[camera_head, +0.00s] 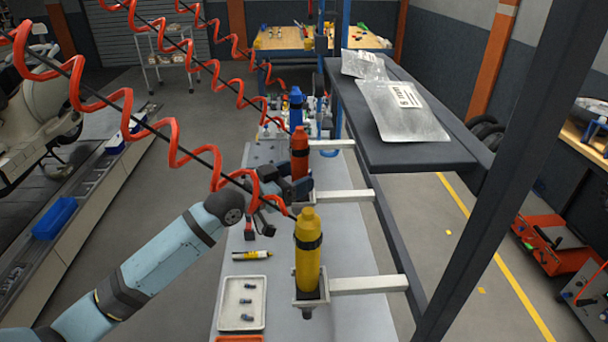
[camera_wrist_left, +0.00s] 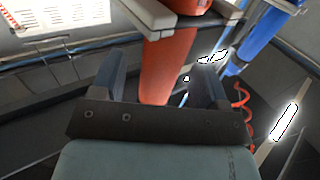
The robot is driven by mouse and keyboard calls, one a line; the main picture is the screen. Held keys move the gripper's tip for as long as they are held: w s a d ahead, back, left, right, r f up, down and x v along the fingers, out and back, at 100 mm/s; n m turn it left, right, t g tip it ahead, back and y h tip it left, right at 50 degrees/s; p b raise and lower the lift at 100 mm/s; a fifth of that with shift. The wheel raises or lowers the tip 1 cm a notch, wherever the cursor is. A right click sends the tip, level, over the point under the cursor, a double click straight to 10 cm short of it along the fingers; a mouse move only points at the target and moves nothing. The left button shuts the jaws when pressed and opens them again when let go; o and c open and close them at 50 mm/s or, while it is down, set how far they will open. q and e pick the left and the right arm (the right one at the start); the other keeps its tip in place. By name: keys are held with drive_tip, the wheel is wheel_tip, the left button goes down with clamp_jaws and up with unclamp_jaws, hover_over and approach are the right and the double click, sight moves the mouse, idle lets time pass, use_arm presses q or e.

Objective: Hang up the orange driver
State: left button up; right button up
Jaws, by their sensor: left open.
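The orange driver (camera_head: 299,150) stands upright in the head view, behind the yellow one, at a pale bracket (camera_head: 345,196). Its lower end is partly hidden by my left gripper (camera_head: 283,196), so I cannot tell how it sits in the bracket. In the left wrist view an orange cylinder (camera_wrist_left: 168,72) shows between the two spread fingers of my left gripper (camera_wrist_left: 160,78), beside a pale bracket (camera_wrist_left: 160,18). The gripper is open, and I see no finger closed on the driver. My right gripper is not in view.
The yellow driver (camera_head: 308,250) stands in the front bracket, close to my arm. The blue driver (camera_head: 296,108) stands farther back. A tray (camera_head: 229,314) with small parts lies front left. Red coiled hoses (camera_head: 172,150) cross above my arm. A dark shelf (camera_head: 400,155) is at right.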

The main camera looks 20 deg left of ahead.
use_arm(q)
drive_tip(key=b+v, duration=0.2)
drive_tip(key=v, duration=0.9)
drive_tip(key=shift+r, duration=0.1)
